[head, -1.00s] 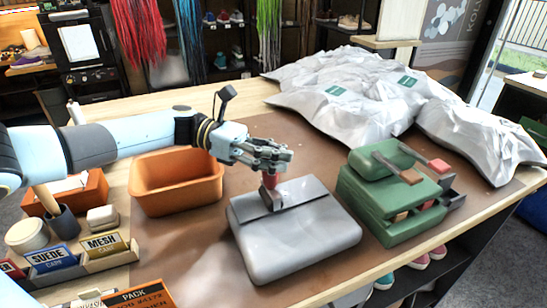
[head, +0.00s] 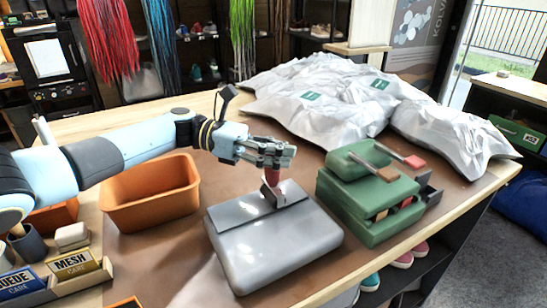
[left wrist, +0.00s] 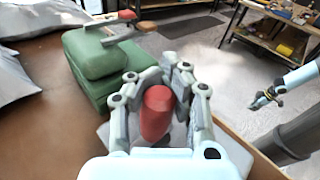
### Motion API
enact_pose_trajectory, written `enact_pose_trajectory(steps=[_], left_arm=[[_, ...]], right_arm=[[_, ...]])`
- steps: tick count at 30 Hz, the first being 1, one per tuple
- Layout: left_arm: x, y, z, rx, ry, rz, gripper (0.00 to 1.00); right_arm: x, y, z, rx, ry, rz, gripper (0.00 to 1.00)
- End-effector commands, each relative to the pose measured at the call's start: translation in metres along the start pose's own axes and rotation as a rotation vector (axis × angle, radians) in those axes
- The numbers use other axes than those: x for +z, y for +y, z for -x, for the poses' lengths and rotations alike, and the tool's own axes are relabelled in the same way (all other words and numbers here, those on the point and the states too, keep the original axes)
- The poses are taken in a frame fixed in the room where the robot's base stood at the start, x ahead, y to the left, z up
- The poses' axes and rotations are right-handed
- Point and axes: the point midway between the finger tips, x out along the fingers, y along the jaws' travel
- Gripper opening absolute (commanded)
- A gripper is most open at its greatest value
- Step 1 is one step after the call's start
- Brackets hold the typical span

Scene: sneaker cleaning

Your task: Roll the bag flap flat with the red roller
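The grey bag (head: 270,250) lies on the brown mat. Its flap (head: 238,212) is along the back part of its top and looks nearly flat. My left gripper (head: 272,158) is shut on the red handle of the roller (head: 273,176); the roller's lower part is at the right part of the flap, seemingly touching it. In the left wrist view the red handle (left wrist: 157,112) stands between the two fingers, and they hide the roller's lower end. My right gripper (left wrist: 264,97) seems to show small at the right of that view, away from the bag; its fingers are unclear.
A green case (head: 365,200) with brushes on top stands close right of the bag. An orange bin (head: 150,195) is at the left. Crumpled silver-white bags (head: 320,105) fill the back. Care boxes (head: 72,265) stand at the front left. Bare mat lies left of the bag.

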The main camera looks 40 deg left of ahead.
Motion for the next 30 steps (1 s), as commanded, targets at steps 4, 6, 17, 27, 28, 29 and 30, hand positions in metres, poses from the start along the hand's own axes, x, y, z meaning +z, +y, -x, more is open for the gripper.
enact_pose_trajectory(steps=[4,6,17,27,28,29,30], left_arm=[[-0.001,0.005,-0.005,0.001,0.001,0.002,0.00],[-0.001,0.006,-0.006,0.001,0.002,0.002,0.00],[0.003,0.018,-0.019,0.000,0.001,0.001,0.00],[0.007,0.030,-0.031,0.000,0.001,0.001,0.00],[0.007,0.030,-0.031,0.000,0.001,0.002,0.00],[0.007,0.030,-0.031,0.000,0.001,0.002,0.00],[0.007,0.030,-0.031,0.000,0.001,0.002,0.00]], right_arm=[[0.000,0.000,-0.003,0.000,0.000,0.000,0.00],[0.001,-0.001,-0.004,0.000,0.000,0.000,0.00],[0.001,-0.002,-0.009,-0.001,-0.001,-0.001,0.00],[0.002,-0.003,-0.014,-0.002,-0.001,-0.001,0.00],[0.002,-0.003,-0.014,-0.002,-0.001,-0.001,0.00],[0.002,-0.003,-0.014,-0.002,-0.001,-0.001,0.00],[0.002,-0.003,-0.013,-0.002,-0.001,-0.001,0.00]])
